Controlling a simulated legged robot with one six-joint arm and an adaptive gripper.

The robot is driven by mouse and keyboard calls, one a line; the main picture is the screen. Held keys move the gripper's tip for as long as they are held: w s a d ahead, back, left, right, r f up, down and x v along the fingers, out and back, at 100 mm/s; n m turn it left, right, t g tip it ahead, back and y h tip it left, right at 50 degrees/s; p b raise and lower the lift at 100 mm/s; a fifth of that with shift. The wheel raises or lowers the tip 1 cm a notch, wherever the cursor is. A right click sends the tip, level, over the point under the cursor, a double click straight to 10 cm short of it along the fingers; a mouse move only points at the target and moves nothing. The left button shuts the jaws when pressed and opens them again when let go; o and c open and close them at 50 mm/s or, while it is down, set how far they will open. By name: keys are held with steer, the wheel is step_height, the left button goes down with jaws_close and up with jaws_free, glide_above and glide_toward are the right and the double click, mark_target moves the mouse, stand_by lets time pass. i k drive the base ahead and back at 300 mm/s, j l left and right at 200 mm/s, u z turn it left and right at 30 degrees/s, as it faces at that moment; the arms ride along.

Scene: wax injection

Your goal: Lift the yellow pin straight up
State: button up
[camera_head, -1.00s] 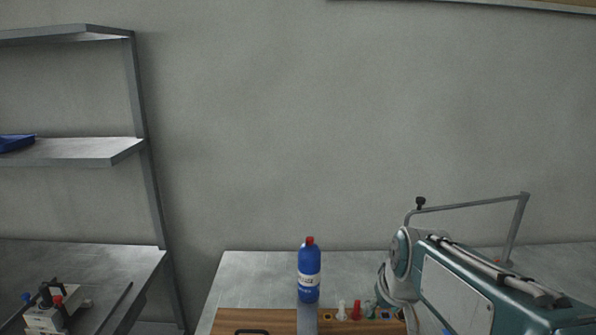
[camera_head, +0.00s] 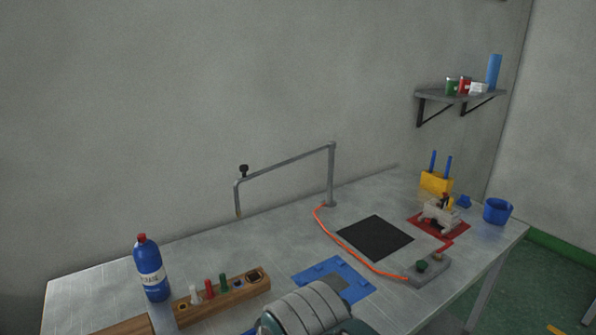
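A small white clamp-like fixture (camera_head: 437,216) stands on a red mat (camera_head: 421,227) at the right of the metal table. Small red, dark and yellow parts show at its top. The yellow part (camera_head: 450,203) may be the yellow pin, but it is too small to tell. My gripper is out of view. A rounded grey-teal part at the bottom edge looks like part of my arm.
A yellow block (camera_head: 437,182) with two blue uprights and a blue cup (camera_head: 497,211) stand near the fixture. A black mat (camera_head: 375,238), an orange cable (camera_head: 345,243), a grey button box (camera_head: 428,268), a blue plate (camera_head: 318,273), a wooden pin rack (camera_head: 238,293) and a blue bottle (camera_head: 152,270) occupy the table.

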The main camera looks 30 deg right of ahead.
mark_target(451, 200)
steer(key=k+l+z, duration=0.15)
steer(key=k+l, duration=0.35)
steer(key=l+z, duration=0.25)
steer(key=l, duration=0.55)
steer(key=l+z, duration=0.25)
steer(key=l, duration=0.55)
steer(key=i+l+z, duration=0.3)
steer(key=i, duration=0.3)
steer(key=i+l+u, duration=0.35)
steer(key=l, duration=0.25)
steer(key=l+u, duration=0.2)
steer(key=l, duration=0.15)
steer(key=i, duration=0.05)
